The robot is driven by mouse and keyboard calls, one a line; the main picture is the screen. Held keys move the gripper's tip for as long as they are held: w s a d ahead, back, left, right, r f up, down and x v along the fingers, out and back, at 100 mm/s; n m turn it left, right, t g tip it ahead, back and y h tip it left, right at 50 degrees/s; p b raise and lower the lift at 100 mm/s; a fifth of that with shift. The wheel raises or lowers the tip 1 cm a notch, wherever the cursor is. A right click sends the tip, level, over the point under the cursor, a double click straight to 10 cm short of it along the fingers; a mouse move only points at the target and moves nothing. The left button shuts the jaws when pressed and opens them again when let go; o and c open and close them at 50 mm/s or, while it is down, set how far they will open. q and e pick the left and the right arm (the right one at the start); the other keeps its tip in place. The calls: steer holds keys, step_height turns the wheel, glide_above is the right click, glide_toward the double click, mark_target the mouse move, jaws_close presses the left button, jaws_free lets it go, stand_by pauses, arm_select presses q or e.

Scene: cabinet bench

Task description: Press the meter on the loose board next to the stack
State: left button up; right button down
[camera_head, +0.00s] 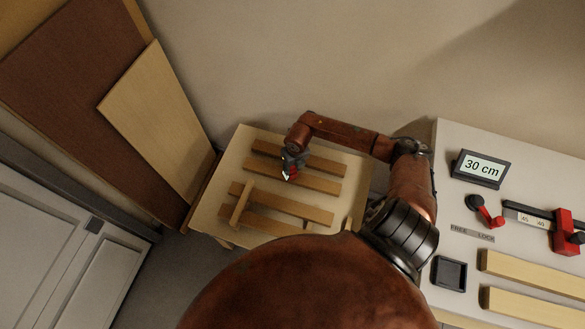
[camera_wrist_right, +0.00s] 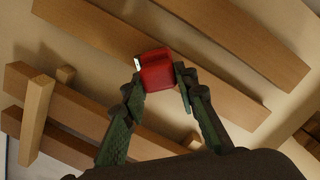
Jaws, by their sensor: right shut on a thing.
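My right gripper (camera_head: 289,168) is shut on the red meter (camera_wrist_right: 157,70), over the low wooden table (camera_head: 222,208). In the right wrist view both fingers (camera_wrist_right: 158,76) flank the red block, and a small pale patch shows at its left edge. The meter is over a long board (camera_wrist_right: 85,45) in the middle of the table; I cannot tell whether it touches it. Another board (camera_wrist_right: 250,40) lies beyond. Nearer boards (camera_head: 285,203) with a small crosswise stick (camera_head: 242,203) look like the stack, partly hidden by my body. My left gripper is not in view.
The grey bench at right holds a "30 cm" display (camera_head: 481,168), a red-handled lever (camera_head: 487,211), a scale with a red slider (camera_head: 565,232), a black tray (camera_head: 449,273) and two boards (camera_head: 530,273). Large panels (camera_head: 155,120) lean at left beside a cabinet (camera_head: 60,240).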

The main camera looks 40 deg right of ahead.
steer(key=shift+r+p, duration=2.6)
steer(key=shift+r, duration=0.95)
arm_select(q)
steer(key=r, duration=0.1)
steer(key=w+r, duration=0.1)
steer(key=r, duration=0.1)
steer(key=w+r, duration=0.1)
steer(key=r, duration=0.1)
arm_select(e)
steer(key=shift+f, duration=0.1)
